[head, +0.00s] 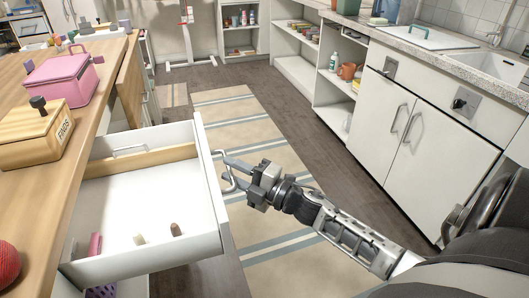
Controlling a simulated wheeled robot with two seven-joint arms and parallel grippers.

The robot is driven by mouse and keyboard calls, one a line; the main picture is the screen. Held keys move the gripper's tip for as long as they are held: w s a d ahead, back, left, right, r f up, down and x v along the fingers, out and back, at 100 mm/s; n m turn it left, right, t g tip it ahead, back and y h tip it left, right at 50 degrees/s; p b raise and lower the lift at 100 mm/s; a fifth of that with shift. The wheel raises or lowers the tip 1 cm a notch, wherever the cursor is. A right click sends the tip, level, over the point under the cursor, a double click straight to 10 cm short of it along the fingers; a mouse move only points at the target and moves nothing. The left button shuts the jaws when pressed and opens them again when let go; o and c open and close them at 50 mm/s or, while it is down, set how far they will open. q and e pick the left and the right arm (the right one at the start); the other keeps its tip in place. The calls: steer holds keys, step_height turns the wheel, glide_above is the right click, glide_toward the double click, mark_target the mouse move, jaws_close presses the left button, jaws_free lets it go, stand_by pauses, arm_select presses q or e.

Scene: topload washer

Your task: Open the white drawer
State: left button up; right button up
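The white drawer (207,166) is pulled out from the wooden counter at the left, with its inside showing. A few small things lie in it, near its front left. My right gripper (228,172) is at the metal handle (222,158) on the drawer's front. Its two fingers are spread, one on the upper side and one lower, around part of the handle. I cannot tell whether they touch it. My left gripper does not show.
A wooden box (38,133), a pink box (62,78) and a red ball (8,262) sit on the wooden counter (88,110). A striped rug (240,108) covers the floor. White cabinets (425,140) with a sink stand at the right.

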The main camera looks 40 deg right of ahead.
steer(key=v, duration=1.4)
steer(key=shift+s+b, duration=0.25)
steer(key=shift+b, duration=0.1)
steer(key=shift+d+r, duration=0.1)
steer(key=shift+d, duration=0.05)
